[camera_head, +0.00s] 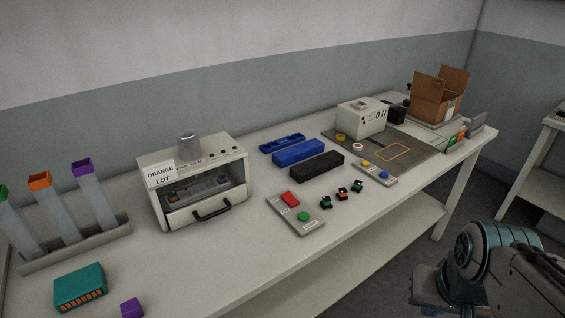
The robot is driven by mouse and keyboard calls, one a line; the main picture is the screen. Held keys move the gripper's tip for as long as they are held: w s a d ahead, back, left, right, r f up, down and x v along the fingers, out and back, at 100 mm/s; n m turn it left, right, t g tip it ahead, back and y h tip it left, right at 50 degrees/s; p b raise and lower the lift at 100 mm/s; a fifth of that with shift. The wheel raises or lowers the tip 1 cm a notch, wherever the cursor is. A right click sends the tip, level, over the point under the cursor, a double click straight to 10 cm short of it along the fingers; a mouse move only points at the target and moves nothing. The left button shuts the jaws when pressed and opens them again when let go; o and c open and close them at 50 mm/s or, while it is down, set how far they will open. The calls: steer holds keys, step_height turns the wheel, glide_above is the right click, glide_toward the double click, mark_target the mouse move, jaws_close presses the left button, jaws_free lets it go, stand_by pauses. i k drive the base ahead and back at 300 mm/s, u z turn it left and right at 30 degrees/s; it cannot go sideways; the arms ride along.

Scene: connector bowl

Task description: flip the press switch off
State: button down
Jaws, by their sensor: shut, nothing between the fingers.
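A white box marked "ON" (349,122) stands on the table at the right of the middle, at the back of a grey-brown plate. It has small dark marks on its front beside the letters. I cannot make out a switch lever on it. A grey panel (310,224) with a red button (290,199) and a green button (303,216) lies nearer the front edge. None is labelled legibly as the press switch. My arm shows at lower right, off the table; I cannot make out its gripper fingers.
A white oven-like machine (158,190) labelled "ORANGE LOT" stands left of the middle. Coloured tubes stand at left. An open cardboard box (428,98) stands at the far right.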

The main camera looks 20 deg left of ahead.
mark_target(288, 197)
steer(key=u, duration=0.55)
steer(key=i, duration=0.85)
steer(key=u, duration=0.55)
